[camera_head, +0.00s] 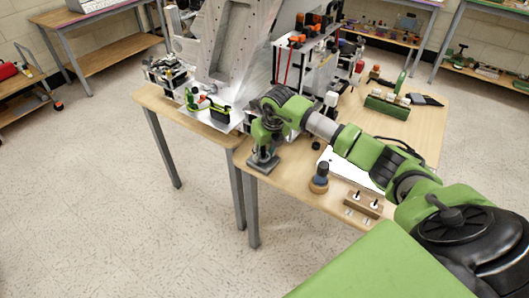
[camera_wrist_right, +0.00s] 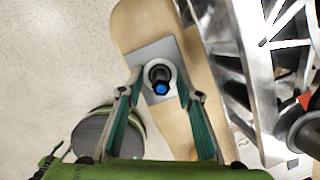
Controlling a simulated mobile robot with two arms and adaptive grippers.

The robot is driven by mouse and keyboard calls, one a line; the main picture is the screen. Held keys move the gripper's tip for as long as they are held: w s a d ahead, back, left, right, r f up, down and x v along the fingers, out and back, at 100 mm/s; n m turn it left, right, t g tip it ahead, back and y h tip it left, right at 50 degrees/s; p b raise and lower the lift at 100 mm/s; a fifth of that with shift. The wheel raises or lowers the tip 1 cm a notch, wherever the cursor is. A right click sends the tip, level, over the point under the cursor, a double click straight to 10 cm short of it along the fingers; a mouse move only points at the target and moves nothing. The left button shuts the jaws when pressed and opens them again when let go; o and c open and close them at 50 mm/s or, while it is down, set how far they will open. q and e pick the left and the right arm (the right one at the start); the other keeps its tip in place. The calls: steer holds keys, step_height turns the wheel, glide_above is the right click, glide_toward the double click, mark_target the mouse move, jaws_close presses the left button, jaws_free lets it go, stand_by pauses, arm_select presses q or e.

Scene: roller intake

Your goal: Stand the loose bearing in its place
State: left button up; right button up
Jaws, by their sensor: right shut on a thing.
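My right gripper (camera_head: 265,143) reaches down over the near table edge, at a small grey square plate (camera_head: 262,163). In the right wrist view my right gripper (camera_wrist_right: 160,82) has its fingers on both sides of a dark round piece with a blue centre (camera_wrist_right: 161,88), which I take to be the loose bearing. It is shut on this piece. The grey plate (camera_wrist_right: 148,52) lies behind the piece; I cannot tell whether they are joined. In the head view the gripper and arm mostly hide the piece. My left gripper is not in view.
A blue-topped round piece (camera_head: 320,178) and a wooden block with pegs (camera_head: 363,204) stand on the table to the right. A large metal frame (camera_head: 228,45) rises behind the gripper. A green block (camera_head: 387,105) stands farther back.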

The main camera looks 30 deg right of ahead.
steer(key=o, duration=0.8)
steer(key=shift+c, duration=0.2)
steer(key=shift+r+p, duration=1.05)
steer(key=shift+r, duration=0.45)
steer(key=o, duration=0.5)
steer(key=shift+o, duration=0.2)
